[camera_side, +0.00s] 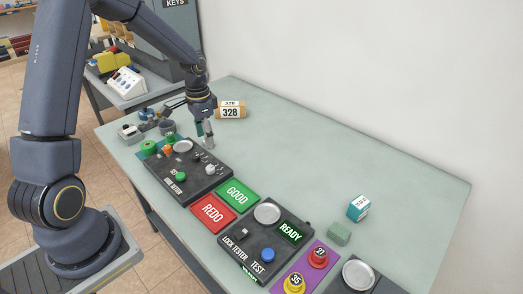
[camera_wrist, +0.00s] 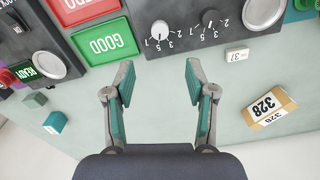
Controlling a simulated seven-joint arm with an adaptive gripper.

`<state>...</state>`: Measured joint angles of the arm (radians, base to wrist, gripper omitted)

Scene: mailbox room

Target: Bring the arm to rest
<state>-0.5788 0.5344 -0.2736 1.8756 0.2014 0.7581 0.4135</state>
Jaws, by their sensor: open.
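My gripper (camera_wrist: 161,108) is open and empty in the wrist view, its two teal-padded fingers spread apart above the bare table. In the side view my gripper (camera_side: 204,138) hangs from my bent arm, pointing down near the back edge of the black knob panel (camera_side: 190,191). In the wrist view the panel's white knob (camera_wrist: 159,30) and a dark knob (camera_wrist: 210,17) lie beyond the fingertips. Nothing is between the fingers. I cannot tell the exact height of the fingertips above the table.
An orange-and-white box marked 328 (camera_side: 230,110) lies behind my gripper. Green GOOD (camera_side: 238,195) and red REDO (camera_side: 212,212) plates and a lock tester (camera_side: 262,241) stand to the right. A teal cube (camera_side: 358,208) sits farther right. The table's back middle is clear.

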